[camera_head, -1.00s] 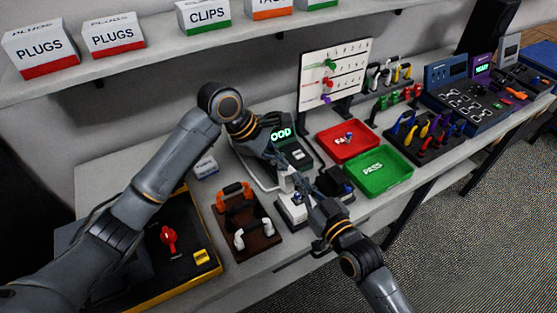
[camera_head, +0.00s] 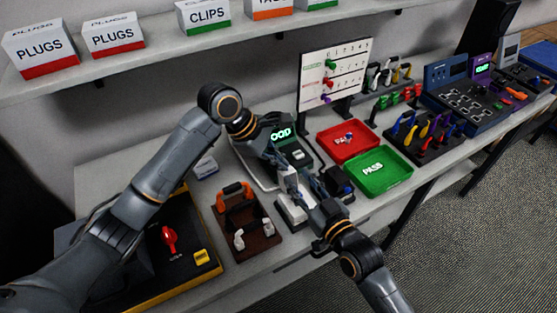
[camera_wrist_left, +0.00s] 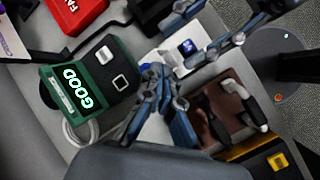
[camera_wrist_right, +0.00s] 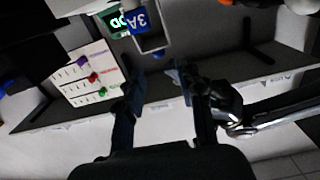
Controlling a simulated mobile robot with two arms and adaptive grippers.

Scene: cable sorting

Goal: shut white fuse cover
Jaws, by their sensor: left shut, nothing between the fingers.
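A white fuse box (camera_head: 291,209) stands on the bench beneath my grippers. In the left wrist view, the white box (camera_wrist_left: 196,61) has a blue part in it. In the right wrist view, a blue part marked 3A (camera_wrist_right: 137,20) sits by an open-topped compartment. The white cover's exact angle is hidden by the fingers. My left gripper (camera_head: 289,184) is shut and empty, just above the white box; its fingers also show in the left wrist view (camera_wrist_left: 157,95). My right gripper (camera_wrist_right: 157,75) is open and empty, beside the box.
A brown rack (camera_head: 262,243) with orange and white handles stands left of the box. A black box (camera_head: 337,182) stands close on the right. Behind are a green-screen tester (camera_head: 296,148), a red tray (camera_head: 331,150) and a green tray (camera_head: 398,177).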

